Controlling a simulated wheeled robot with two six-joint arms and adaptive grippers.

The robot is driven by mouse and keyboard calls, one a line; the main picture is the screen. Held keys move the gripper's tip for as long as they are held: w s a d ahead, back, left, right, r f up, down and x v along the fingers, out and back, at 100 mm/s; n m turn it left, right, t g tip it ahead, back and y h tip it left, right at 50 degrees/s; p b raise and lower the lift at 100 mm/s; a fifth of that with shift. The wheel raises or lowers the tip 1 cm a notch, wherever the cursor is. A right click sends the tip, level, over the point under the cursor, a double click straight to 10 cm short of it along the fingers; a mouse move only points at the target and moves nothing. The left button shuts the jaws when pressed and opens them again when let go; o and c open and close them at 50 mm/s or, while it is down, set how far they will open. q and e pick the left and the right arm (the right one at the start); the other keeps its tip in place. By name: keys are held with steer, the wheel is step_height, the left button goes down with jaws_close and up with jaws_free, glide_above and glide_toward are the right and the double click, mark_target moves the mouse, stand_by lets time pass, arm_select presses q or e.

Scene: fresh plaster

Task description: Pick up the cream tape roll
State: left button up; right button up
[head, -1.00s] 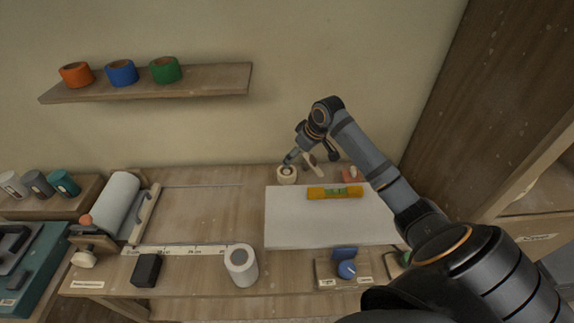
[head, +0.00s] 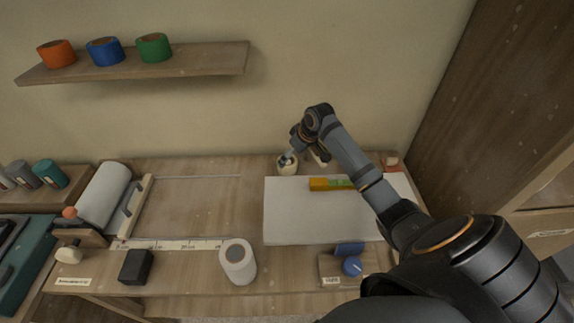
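The cream tape roll (head: 287,168) stands at the back of the workbench, just beyond the white sheet. My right gripper (head: 288,159) reaches down to it from above and right, with its fingertips at the top of the roll, over its opening. The fingers are small and dark here, so I cannot tell whether they are open or shut on the roll. The roll appears to rest on the bench. My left gripper is not in view.
An orange level (head: 322,184) lies on the white sheet (head: 300,220), close to my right arm. A white roll (head: 238,264) and a black block (head: 136,266) stand at the front. A wall shelf (head: 190,67) holds three coloured tape rolls. The bench's left middle is clear.

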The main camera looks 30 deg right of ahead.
steer(key=shift+w+f, duration=0.1)
steer(key=shift+f, duration=0.1)
steer(key=x, duration=0.2)
steer(key=p+x, duration=0.1)
steer(key=x, duration=0.1)
steer(key=shift+a+r, duration=0.1)
steer(key=shift+a, duration=0.1)
steer(key=shift+w+f, duration=0.2)
steer(key=shift+f, duration=0.2)
steer(key=shift+c, duration=0.5)
steer(key=shift+c, duration=1.3)
steer(key=c, duration=0.9)
steer(key=shift+r, duration=0.15)
